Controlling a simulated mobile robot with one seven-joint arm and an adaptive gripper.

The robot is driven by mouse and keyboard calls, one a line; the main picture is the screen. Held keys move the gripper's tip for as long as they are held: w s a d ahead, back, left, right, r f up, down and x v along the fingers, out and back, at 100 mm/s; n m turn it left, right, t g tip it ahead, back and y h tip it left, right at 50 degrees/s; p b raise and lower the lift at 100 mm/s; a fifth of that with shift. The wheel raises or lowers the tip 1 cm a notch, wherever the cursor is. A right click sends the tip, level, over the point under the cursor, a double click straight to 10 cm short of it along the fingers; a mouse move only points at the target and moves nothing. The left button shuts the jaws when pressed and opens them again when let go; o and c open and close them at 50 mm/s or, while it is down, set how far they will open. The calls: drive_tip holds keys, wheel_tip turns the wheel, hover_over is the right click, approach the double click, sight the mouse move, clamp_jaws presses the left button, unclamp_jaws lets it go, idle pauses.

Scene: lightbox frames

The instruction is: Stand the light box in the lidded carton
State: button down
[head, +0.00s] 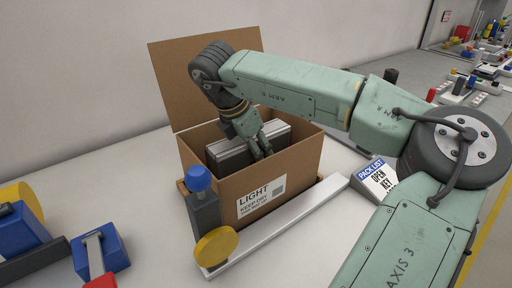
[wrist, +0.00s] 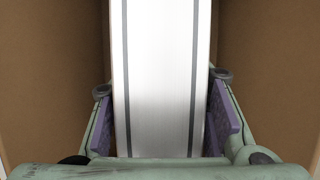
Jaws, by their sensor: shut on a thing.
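The carton (head: 296,165) is brown, with a "LIGHT" label on its front, and its lid (head: 180,82) stands open at the back. The grey light box (head: 230,156) is inside the carton, its upper part showing at the opening. In the wrist view the light box (wrist: 160,80) is a pale band with dark edge stripes, between brown carton walls. My gripper (head: 262,148) reaches down into the carton and is shut on the light box, with a purple pad on each side of it in the wrist view (wrist: 162,120). The lower part of the light box is hidden.
A grey bar fixture (head: 285,222) with a blue-topped post (head: 203,200) and a yellow disc (head: 216,246) stands along the carton's front. Blue and yellow parts (head: 25,225) lie at left. A "PACK LIST" sign (head: 376,180) stands at right. A wall is behind.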

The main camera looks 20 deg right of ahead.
drive_tip(key=shift+f, duration=0.1)
drive_tip(key=c, duration=0.9)
unclamp_jaws()
drive_tip(key=shift+c, duration=0.2)
drive_tip(key=b+v, duration=0.2)
drive_tip(key=v, duration=1)
drive_tip(key=shift+s, duration=0.1)
